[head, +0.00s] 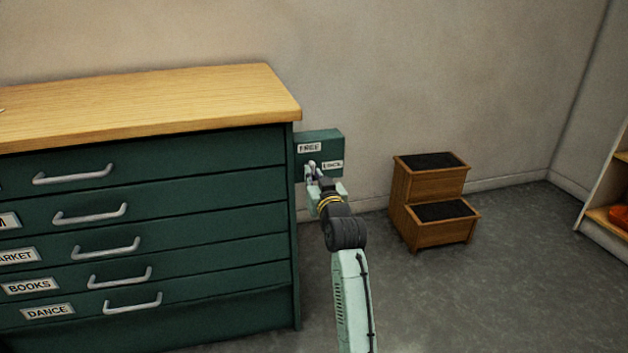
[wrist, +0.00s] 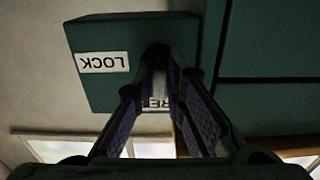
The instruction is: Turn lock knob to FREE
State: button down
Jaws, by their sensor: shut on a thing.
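The lock box (head: 322,139) is a green block on the right side of the green drawer cabinet. It bears a FREE label (head: 310,147) at its upper left and a LOCK label (head: 332,164) at its right. In the wrist view, which is upside down, the LOCK label (wrist: 103,62) is clear and the FREE label (wrist: 158,103) is partly hidden between the fingers. My gripper (head: 312,171) is at the box front. In the wrist view its fingertips are shut on the dark lock knob (wrist: 157,53). The fingers hide most of the knob, so I cannot tell where it points.
The green cabinet (head: 180,185) with a wooden top and several handled drawers stands directly left of the box. A wooden step stool (head: 428,185) with dark treads stands to the right by the wall. A shelf (head: 606,215) is at the far right. The grey floor between is clear.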

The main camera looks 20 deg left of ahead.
dwell(0.4)
jog(key=c, duration=1.6)
grip_release()
jog(key=shift+c, duration=0.2)
jog(key=v, duration=1.2)
